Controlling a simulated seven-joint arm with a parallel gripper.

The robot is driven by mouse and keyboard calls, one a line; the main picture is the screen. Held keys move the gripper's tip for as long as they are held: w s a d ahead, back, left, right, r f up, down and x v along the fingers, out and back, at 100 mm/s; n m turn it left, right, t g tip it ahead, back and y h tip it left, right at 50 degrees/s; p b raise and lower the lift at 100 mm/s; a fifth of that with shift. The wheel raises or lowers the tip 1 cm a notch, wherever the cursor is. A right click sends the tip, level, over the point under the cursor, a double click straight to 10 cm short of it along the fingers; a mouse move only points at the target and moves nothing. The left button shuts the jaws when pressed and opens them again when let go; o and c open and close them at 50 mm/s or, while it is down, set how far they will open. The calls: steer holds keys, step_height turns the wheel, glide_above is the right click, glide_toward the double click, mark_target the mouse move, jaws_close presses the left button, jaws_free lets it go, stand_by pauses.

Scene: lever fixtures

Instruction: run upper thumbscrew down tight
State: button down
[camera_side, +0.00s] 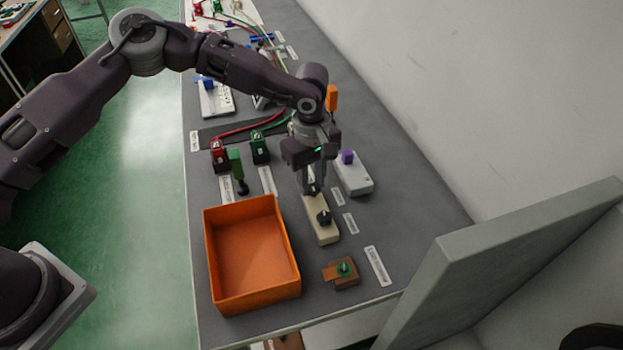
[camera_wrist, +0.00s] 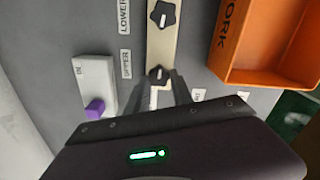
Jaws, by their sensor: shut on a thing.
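A cream block (camera_side: 323,229) carries two black star-shaped thumbscrews. The upper thumbscrew (camera_wrist: 158,74) is beside the UPPER label (camera_wrist: 126,64) in the wrist view. My gripper (camera_side: 312,188) points down over that end of the block and is shut on the upper thumbscrew. In the wrist view the fingertips (camera_wrist: 160,84) are on either side of it and hide part of it. The lower thumbscrew (camera_side: 324,217) stands free at the other end, beside the LOWER label (camera_wrist: 124,17). How far the upper one is screwed in cannot be told.
An orange bin (camera_side: 292,262) stands left of the block in the side view. A pale box with a purple knob (camera_side: 348,157) is close on the right. Red and green fixtures (camera_side: 237,165) stand to the left. A brown fixture with a green knob (camera_side: 344,268) is at the front.

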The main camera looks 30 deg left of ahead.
mark_target(312, 186)
steer(key=c, duration=1.1)
jaws_free()
step_height(312, 186, up, 7)
steer(key=shift+r, duration=0.1)
